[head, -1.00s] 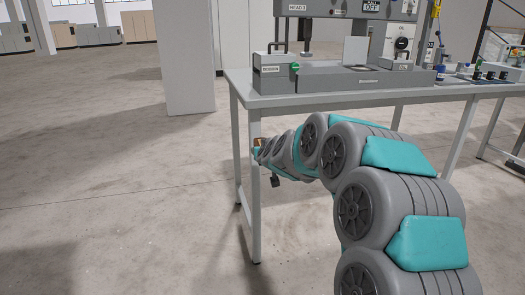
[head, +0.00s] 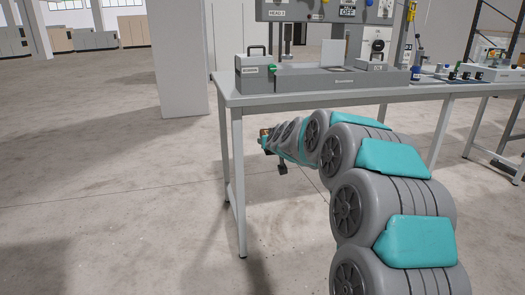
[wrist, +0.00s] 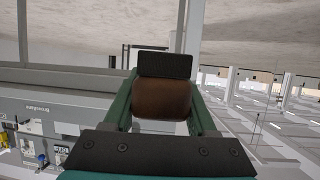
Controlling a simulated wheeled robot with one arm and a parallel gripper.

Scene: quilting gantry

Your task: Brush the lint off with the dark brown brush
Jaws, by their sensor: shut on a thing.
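My gripper (wrist: 162,112) is shut on the dark brown brush (wrist: 162,98), which sits between its two green fingers in the wrist view. A dark flat piece shows just beyond the brown block; I cannot tell whether it is part of the brush. In the head view my gripper (head: 264,138) is small and far out, below the tabletop level and near the table's left legs. No lint can be made out in either view.
A grey table (head: 335,97) carries a long grey machine bed (head: 340,80), a bobbin box (head: 254,72) at its left end and an upright machine head (head: 290,12). Small bottles and dark knobs stand to the right. A pale pillar (head: 178,65) stands behind left. The left floor is open.

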